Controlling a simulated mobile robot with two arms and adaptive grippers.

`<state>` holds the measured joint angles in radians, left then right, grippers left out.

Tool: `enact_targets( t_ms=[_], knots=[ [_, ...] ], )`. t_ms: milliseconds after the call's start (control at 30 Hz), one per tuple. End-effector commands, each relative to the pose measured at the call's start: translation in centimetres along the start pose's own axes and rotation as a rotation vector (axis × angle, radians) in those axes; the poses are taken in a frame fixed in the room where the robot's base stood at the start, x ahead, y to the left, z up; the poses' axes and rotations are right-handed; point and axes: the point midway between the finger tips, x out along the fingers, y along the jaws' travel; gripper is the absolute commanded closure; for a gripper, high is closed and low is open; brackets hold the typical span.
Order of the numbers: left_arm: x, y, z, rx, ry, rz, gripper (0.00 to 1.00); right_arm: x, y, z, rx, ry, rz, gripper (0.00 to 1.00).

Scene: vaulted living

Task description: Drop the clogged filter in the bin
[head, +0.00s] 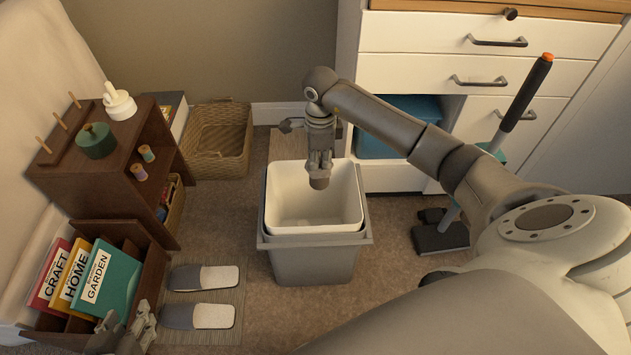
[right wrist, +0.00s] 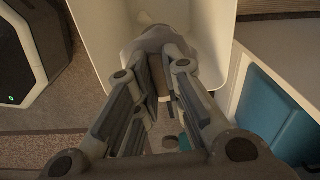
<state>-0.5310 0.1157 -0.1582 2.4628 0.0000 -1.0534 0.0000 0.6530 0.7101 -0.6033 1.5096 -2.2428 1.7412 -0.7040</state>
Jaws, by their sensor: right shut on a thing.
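My right gripper (head: 320,163) points down over the bin (head: 312,270), a grey pail with a pale liner.
White drawers (head: 485,75) with a blue box (head: 385,145) in an open bay stand behind and right. A wicker basket (head: 220,140) is at the back wall. A brown shelf (head: 125,170) stands left, and slippers (head: 205,277) lie left of the bin.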

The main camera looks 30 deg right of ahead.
Motion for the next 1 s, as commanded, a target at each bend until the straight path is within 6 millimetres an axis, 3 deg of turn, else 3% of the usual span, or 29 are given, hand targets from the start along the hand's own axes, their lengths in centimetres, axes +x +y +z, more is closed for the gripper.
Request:
enact_targets(
  t_ms=[33, 200, 567, 767, 1000],
  knots=[
    [0.0, 0.0, 0.0, 0.000, 0.000, 0.000, 0.60, 0.0, 0.0, 0.0, 0.000, 0.000, 0.000, 0.86],
    [0.0, 0.0, 0.0, 0.000, -0.001, 0.000, 0.60, 0.0, 0.0, 0.0, 0.000, 0.000, 0.000, 0.65],
    [0.0, 0.0, 0.1, 0.000, -0.002, 0.000, 0.60, -0.4, -0.1, 0.0, 0.000, 0.000, -0.002, 0.65],
    [0.0, 0.0, 0.0, 0.000, -0.002, 0.000, 0.60, -3.5, -0.2, 0.0, -0.001, -0.001, -0.006, 0.65],
    [0.0, 0.0, 0.1, 0.000, -0.002, 0.000, 0.60, -8.6, -0.1, 0.0, 0.000, -0.002, -0.005, 0.65]
  ],
)
